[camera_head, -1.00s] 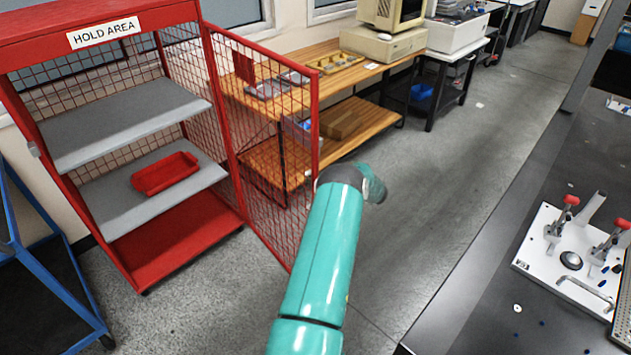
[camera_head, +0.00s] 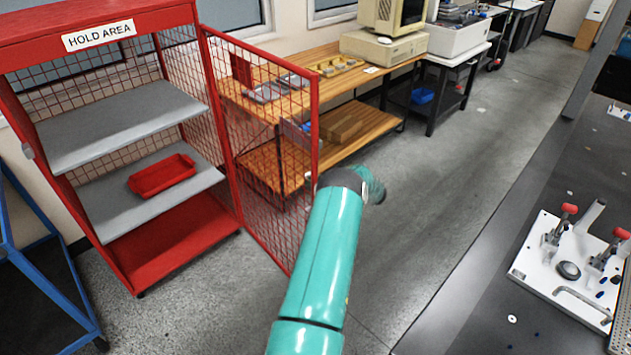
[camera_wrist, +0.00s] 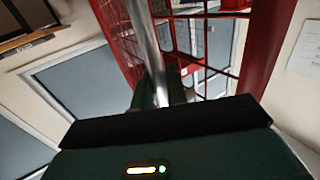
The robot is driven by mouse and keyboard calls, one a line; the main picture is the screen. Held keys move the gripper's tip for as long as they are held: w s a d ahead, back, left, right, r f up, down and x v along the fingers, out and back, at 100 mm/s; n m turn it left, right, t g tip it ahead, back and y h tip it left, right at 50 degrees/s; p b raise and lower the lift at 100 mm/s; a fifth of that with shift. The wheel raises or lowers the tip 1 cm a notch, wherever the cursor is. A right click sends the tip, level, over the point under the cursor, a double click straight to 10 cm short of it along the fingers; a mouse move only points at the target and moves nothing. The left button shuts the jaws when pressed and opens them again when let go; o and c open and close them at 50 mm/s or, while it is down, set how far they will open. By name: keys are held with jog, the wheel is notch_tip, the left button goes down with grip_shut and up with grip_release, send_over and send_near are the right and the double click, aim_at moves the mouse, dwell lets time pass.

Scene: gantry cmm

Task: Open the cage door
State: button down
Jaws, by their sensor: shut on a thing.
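The red mesh cage door (camera_head: 262,150) hangs open from the right post of the red cage marked HOLD AREA (camera_head: 97,32). It stands out to the right, away from the cage front. In the wrist view a silver bar handle (camera_wrist: 148,45) runs down between my gripper's fingers (camera_wrist: 160,92), beside the red frame and mesh. My gripper is shut on this handle. In the head view my teal arm reaches the door's free edge, and the fingers are hidden behind my wrist.
Inside the cage, a red tray (camera_head: 161,175) lies on a grey shelf. A wooden bench (camera_head: 350,120) stands behind the door. A blue cart (camera_head: 40,265) is at left, a dark table (camera_head: 470,300) at right. Grey floor between arm and table is clear.

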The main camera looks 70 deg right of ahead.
jog(key=c, duration=1.5)
grip_release()
jog(key=s, duration=1.3)
jog(key=shift+s, duration=0.4)
jog(key=shift+a, duration=0.1)
jog(key=shift+a, duration=0.1)
